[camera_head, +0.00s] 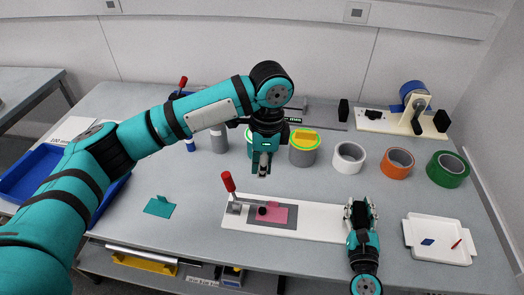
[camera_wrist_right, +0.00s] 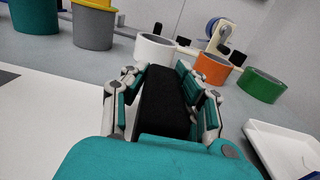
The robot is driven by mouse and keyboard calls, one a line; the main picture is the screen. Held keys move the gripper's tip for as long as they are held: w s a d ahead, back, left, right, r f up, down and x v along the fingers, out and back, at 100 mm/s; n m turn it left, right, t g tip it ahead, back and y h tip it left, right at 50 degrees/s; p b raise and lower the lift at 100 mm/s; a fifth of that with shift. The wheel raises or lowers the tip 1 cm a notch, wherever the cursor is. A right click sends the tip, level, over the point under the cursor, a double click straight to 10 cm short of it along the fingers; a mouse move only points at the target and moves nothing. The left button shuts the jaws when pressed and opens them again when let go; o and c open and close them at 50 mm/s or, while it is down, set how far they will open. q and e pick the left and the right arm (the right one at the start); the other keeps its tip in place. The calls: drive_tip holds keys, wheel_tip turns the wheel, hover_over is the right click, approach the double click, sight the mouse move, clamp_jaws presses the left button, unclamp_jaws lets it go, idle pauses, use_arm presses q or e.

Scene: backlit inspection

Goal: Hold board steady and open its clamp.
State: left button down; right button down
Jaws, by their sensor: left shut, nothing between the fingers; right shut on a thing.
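The white board (camera_head: 320,223) lies on the table. Its toggle clamp has a red handle (camera_head: 228,181) standing up, tilted slightly left. The clamp's black pad (camera_head: 262,211) appears to rest on a pink plate (camera_head: 278,215) lying on a grey patch of the board. My left gripper (camera_head: 264,171) is shut and empty, pointing down above and behind the clamp, apart from it. My right gripper (camera_head: 361,206) is at the board's right end. It is shut on a black block (camera_wrist_right: 163,103), seen between its fingers in the right wrist view.
Behind stand a grey can (camera_head: 303,154) and white (camera_head: 348,158), orange (camera_head: 397,163) and green (camera_head: 447,169) tape rolls. A white tray (camera_head: 438,257) lies right. A teal piece (camera_head: 159,207) lies left, near a blue bin (camera_head: 32,176). Table between it and the board is clear.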

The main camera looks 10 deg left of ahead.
drive_tip(key=shift+f, duration=0.25)
use_arm(q)
drive_tip(key=a, duration=0.1)
drive_tip(key=a+f, duration=0.1)
drive_tip(key=s+a+f, duration=0.1)
drive_tip(key=a, duration=0.1)
drive_tip(key=shift+f, duration=0.25)
drive_tip(key=shift+a+h, duration=0.35)
drive_tip(key=shift+h, duration=0.55)
drive_tip(key=shift+a, duration=0.1)
